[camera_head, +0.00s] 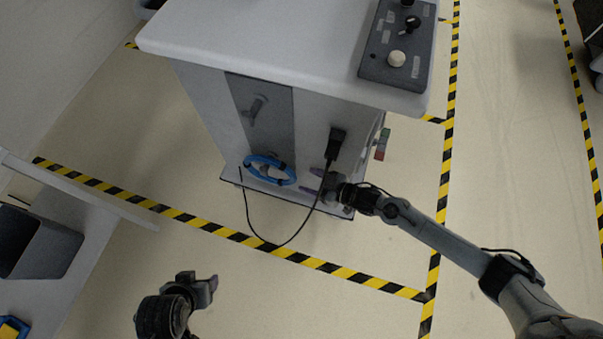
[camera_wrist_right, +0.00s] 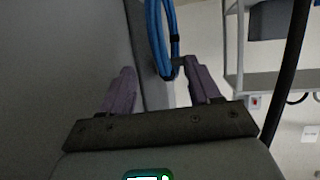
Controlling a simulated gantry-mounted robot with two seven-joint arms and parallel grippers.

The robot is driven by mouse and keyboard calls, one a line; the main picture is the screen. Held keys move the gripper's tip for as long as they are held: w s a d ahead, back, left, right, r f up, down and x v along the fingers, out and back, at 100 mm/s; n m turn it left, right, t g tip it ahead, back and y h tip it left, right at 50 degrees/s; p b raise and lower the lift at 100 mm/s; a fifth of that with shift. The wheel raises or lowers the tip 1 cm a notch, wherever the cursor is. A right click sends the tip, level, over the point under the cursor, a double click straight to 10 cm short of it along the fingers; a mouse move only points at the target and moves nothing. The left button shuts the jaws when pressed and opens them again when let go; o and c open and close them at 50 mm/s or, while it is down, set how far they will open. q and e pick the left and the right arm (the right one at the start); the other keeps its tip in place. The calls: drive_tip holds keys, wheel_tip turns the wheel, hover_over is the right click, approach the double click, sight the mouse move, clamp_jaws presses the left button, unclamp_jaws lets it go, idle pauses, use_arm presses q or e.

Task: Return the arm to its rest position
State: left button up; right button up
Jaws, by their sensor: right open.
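My right gripper (camera_head: 314,181) is low at the front of the white cart (camera_head: 300,120), right of a blue coiled hose (camera_head: 270,181). In the right wrist view its two purple fingers (camera_wrist_right: 162,88) are spread with nothing held between them. The blue hose (camera_wrist_right: 162,40) hangs beyond the fingertips there, close to the cart's grey side. My left gripper (camera_head: 203,288) is over the floor at the lower left, apart from the cart; its jaw opening is unclear.
A black plug (camera_head: 336,142) sits on the cart front; its cable (camera_head: 290,243) passes beside my right gripper and loops low. A control panel (camera_head: 398,45) is on the cart top. A grey bin (camera_head: 40,245) stands on a shelf at left. Floor at right is clear.

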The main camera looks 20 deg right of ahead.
drive_tip(key=s+a+r+m+p, duration=0.1)
drive_tip(key=s+a+r+p, duration=0.15)
drive_tip(key=s+p, duration=0.45)
drive_tip(key=s+a+r+m+t+h+p, duration=0.1)
drive_tip(key=s+a+r+m+p, duration=0.15)
drive_tip(key=r, duration=0.45)
drive_tip(key=s+a+r+m+p, duration=0.2)
drive_tip(key=r+p, duration=0.2)
drive_tip(key=r, duration=0.3)
drive_tip(key=s+d+r+m+g+h+p, duration=0.1)
drive_tip(key=s+d+r+g+h+p, duration=0.15)
drive_tip(key=s+d+r+h, duration=0.35)
drive_tip(key=s+d+r+m+g+h+p, duration=0.1)
drive_tip(key=s+d+r+g+h+p, duration=0.2)
drive_tip(key=d+r, duration=0.55)
wheel_tip(320, 180, up, 36)
drive_tip(key=s+d+g+p, duration=0.1)
drive_tip(key=s+p, duration=0.1)
drive_tip(key=p, duration=3.5)
drive_tip(key=shift+d+r, duration=0.25)
drive_tip(key=shift+d, duration=0.05)
